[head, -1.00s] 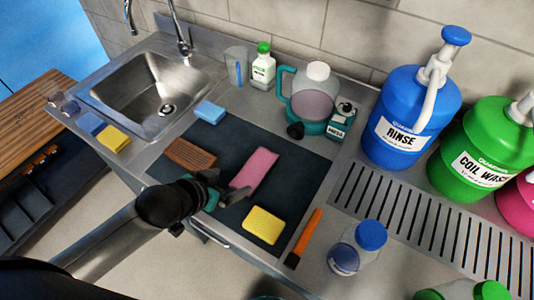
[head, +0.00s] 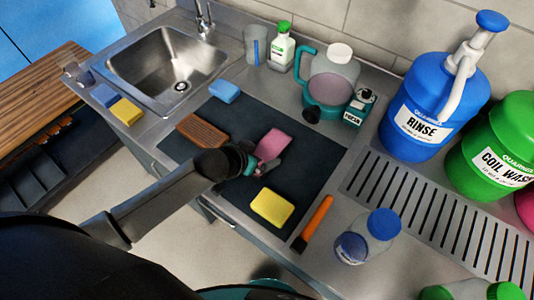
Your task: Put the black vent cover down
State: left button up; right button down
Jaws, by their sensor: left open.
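I cannot make out a black vent cover in the head view. My left gripper (head: 262,165) is open over the dark mat (head: 309,166), with nothing visible between its fingers. It partly covers the near end of a pink block (head: 273,143). A brown ribbed block (head: 202,129) lies on the mat to its left. A yellow sponge (head: 272,207) lies near the mat's front edge. My right gripper is not in view.
The sink (head: 165,70) is at the back left. A teal-handled jug (head: 332,80) and a white bottle (head: 281,48) stand behind the mat. An orange-handled brush (head: 317,217), a blue-capped jar (head: 368,236) and a slotted drain (head: 430,215) are to the right.

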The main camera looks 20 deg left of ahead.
aim_at(267, 151)
pick_arm(q)
jog(key=shift+b+x, duration=0.55)
jog(key=shift+x, duration=1.75)
jog(key=shift+a, duration=0.1)
jog(key=c, duration=1.3)
jog(key=shift+w, duration=0.1)
jog(key=shift+c, duration=1.1)
jog(key=shift+r, duration=0.1)
jog(key=shift+r, duration=0.1)
